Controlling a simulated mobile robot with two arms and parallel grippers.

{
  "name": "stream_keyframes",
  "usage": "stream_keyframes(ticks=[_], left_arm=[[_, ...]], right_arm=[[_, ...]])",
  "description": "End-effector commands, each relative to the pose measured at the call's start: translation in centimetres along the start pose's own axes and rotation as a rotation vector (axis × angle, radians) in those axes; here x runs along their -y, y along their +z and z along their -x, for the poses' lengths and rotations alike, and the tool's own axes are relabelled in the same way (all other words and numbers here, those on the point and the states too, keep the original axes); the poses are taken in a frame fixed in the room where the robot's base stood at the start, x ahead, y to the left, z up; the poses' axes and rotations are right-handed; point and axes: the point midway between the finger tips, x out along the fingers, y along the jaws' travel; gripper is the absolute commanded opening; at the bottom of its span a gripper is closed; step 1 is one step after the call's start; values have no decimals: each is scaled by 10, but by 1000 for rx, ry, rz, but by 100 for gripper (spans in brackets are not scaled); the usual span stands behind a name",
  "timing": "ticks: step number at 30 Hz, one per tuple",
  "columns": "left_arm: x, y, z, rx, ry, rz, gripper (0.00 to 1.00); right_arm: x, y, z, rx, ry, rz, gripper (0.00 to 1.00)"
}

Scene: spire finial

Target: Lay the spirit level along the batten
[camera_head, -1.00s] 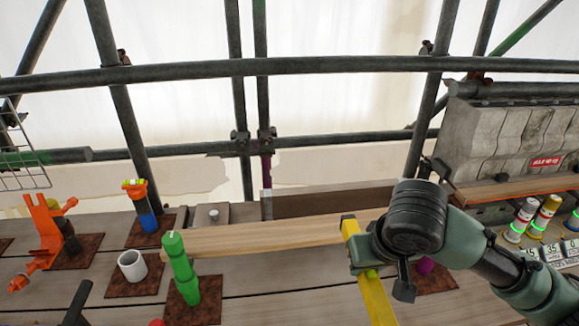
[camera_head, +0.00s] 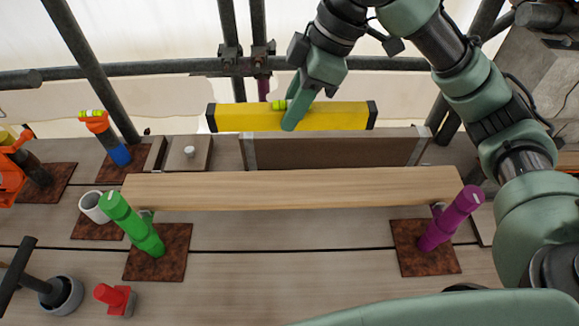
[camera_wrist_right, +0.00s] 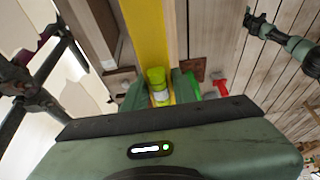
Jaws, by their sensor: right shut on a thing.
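The yellow spirit level (camera_head: 245,118) has black end caps and a green vial. My right gripper (camera_head: 297,100) is shut on it near its middle and holds it raised, roughly parallel to the batten. In the head view it appears behind the batten. The right wrist view shows the level (camera_wrist_right: 146,35) and vial between the fingers (camera_wrist_right: 160,88). The batten (camera_head: 290,188) is a pale wooden bar lying at a green post (camera_head: 135,225) and a purple post (camera_head: 452,218), with a bare top. My left gripper is not in view.
A darker board (camera_head: 335,153) stands behind the batten. A white mug (camera_head: 93,206), a blue and orange tool (camera_head: 110,140) and a red block (camera_head: 115,298) are at the left. Deck in front of the batten is clear between the posts.

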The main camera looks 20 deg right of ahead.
Motion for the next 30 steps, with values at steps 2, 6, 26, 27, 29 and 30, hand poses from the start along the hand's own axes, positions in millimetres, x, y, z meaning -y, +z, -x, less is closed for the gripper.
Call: stream_keyframes(ticks=[2, 6, 26, 27, 29, 30], left_arm=[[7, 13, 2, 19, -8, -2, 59], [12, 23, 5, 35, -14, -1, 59], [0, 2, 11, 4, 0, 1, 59], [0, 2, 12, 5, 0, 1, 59], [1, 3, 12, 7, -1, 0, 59], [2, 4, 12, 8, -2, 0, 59]], right_arm=[[1, 10, -19, 4, -5, -4, 0], [1, 24, -55, 4, -4, -6, 0], [1, 63, -149, 2, -1, -6, 0], [1, 66, -155, 3, -1, -6, 0], [1, 69, -163, 2, -1, -6, 0], [1, 70, -166, 2, 1, -5, 0]])
